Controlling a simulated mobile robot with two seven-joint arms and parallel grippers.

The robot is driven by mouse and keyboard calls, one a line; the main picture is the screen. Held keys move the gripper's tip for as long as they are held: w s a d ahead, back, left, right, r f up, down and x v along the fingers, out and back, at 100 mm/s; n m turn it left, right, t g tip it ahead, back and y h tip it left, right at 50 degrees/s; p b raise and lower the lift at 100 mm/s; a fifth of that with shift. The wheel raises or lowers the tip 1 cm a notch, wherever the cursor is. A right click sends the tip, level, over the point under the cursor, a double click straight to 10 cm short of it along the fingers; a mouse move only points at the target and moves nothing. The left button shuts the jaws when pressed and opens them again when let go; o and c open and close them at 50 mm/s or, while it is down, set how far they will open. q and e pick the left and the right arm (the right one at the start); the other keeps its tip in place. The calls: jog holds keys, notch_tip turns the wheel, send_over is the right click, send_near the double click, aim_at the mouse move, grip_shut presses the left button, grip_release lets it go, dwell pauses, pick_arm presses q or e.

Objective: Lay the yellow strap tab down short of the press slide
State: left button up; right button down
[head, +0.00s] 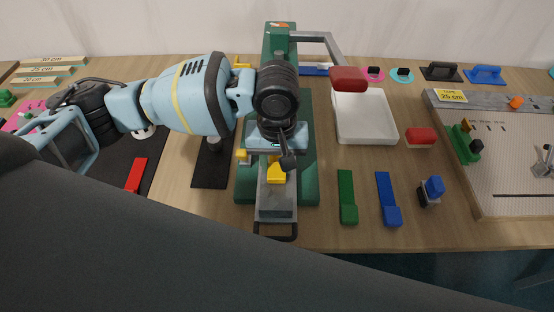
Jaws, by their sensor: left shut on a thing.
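The green press (277,44) stands in the middle of the table, with a red-ended lever (348,79) at its upper right. Its grey slide (276,206) runs out towards me and ends in a dark handle (275,231). My left gripper (284,163) reaches in from the left, over the press. It is shut on the yellow strap tab (276,175), which shows just below the fingers over the slide. The wrist hides most of the fingers and the tab's upper part. I cannot tell whether the tab touches the slide. My right gripper is out of view.
A green strap tab (347,190) and a blue one (386,190) lie right of the press. A red one (137,174) lies on the left. A white tray (366,138) and a pegboard (500,180) are at the right. Bare wood lies in front of the straps.

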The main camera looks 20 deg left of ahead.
pick_arm(q)
jog(key=o, duration=1)
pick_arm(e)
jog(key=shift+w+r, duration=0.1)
pick_arm(q)
jog(key=shift+r, duration=0.3)
notch_tip(320, 180, up, 12)
jog(key=shift+f+p, duration=0.2)
jog(key=shift+p, duration=0.6)
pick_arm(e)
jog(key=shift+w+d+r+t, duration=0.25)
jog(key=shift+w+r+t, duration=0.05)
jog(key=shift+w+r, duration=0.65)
